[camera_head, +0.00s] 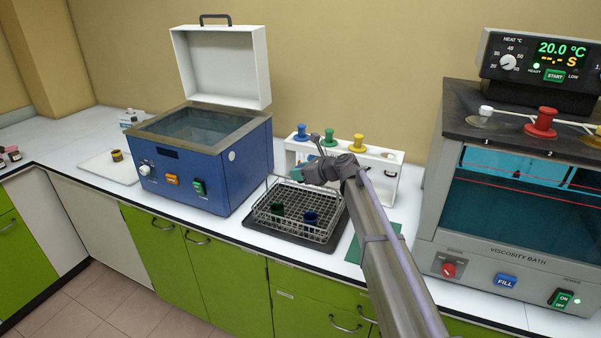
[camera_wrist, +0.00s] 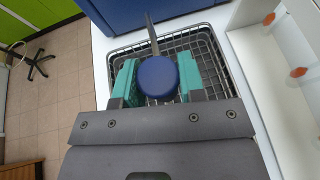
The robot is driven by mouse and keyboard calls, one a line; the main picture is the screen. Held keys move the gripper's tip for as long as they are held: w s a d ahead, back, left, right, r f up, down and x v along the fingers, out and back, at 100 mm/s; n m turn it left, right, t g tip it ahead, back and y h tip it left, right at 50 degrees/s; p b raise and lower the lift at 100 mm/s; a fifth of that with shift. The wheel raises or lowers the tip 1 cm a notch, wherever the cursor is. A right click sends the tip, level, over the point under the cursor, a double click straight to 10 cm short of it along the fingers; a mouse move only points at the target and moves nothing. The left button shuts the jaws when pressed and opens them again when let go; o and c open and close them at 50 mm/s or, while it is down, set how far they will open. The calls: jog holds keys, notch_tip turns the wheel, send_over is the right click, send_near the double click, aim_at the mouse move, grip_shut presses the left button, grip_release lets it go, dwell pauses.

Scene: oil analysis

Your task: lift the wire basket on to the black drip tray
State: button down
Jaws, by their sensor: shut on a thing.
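The wire basket (camera_head: 292,226) is a grey mesh box over the black drip tray (camera_head: 270,239) on the bench, in front of the blue bath. I cannot tell whether it touches the tray. A green cup and a blue cup (camera_head: 310,218) are in it. My gripper (camera_head: 298,178) is above the basket, shut on its handle. In the wrist view the teal fingers of my gripper (camera_wrist: 157,82) close on a round blue grip (camera_wrist: 157,77), with a grey metal strip behind it. The wire basket (camera_wrist: 205,48) shows below; the fingers hide part of its inside.
The blue bath (camera_head: 205,165) with its white lid raised stands left of the basket. A white rack (camera_head: 385,175) with coloured stoppers is behind and right. A green mat (camera_head: 358,245) and the viscosity bath (camera_head: 500,255) are to the right. The bench's front edge is close to the tray.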

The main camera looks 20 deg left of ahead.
jog(key=c, duration=0.6)
grip_release()
jog(key=p+v, duration=0.4)
jog(key=v, duration=0.6)
jog(key=shift+s+d+r, duration=0.1)
jog(key=shift+d+r, duration=0.1)
jog(key=shift+d, duration=0.15)
